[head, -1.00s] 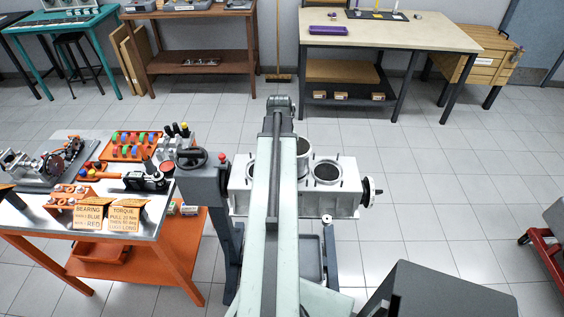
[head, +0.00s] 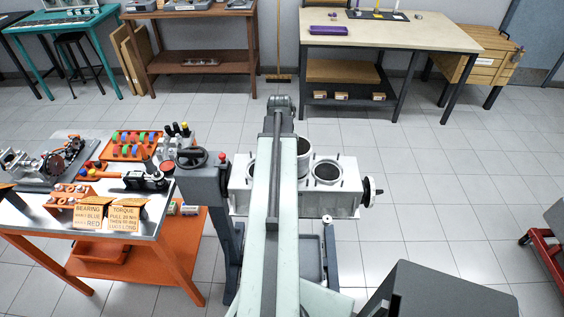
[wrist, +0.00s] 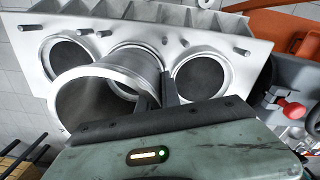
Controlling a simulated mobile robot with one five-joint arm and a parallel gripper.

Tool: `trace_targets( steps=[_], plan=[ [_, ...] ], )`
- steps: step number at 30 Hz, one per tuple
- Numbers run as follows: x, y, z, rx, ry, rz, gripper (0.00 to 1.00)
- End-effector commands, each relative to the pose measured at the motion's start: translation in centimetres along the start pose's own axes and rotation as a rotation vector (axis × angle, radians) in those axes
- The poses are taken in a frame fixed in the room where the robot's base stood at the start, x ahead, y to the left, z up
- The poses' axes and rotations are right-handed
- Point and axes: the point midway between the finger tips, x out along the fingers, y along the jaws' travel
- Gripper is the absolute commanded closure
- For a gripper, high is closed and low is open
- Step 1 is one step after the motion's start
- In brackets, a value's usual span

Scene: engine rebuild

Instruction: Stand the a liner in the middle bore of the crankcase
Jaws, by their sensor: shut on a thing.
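The crankcase (head: 340,205) is a pale metal block on a stand; its right bore shows open in the head view, and my arm hides much of the middle. The wrist view shows the crankcase (wrist: 215,30) with open bores on both sides. My gripper (wrist: 157,92) is shut on the wall of the liner (wrist: 85,80), a bright metal sleeve. The liner is over the middle bore and covers much of it; I cannot tell whether its lower end is inside. The liner's upper end (head: 304,146) shows just right of my arm in the head view.
A handwheel (head: 369,191) sticks out at the crankcase's right end. A grey post with a wheel (head: 193,158) stands close on its left. Short studs (wrist: 240,30) rise from the crankcase's top. An orange workbench (head: 150,235) with parts stands at left. The floor at right is mostly clear.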

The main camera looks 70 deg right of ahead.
Motion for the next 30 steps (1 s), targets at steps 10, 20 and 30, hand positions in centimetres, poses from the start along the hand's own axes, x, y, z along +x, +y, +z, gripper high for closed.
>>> trace_targets(
  steps=[10,20,30],
  plan=[
    [0.4,0.0,0.0,0.001,0.000,0.000,1.00],
    [0.9,0.1,0.0,0.001,0.000,0.000,1.00],
    [1.4,0.1,0.0,0.002,0.000,0.000,1.00]
  ],
)
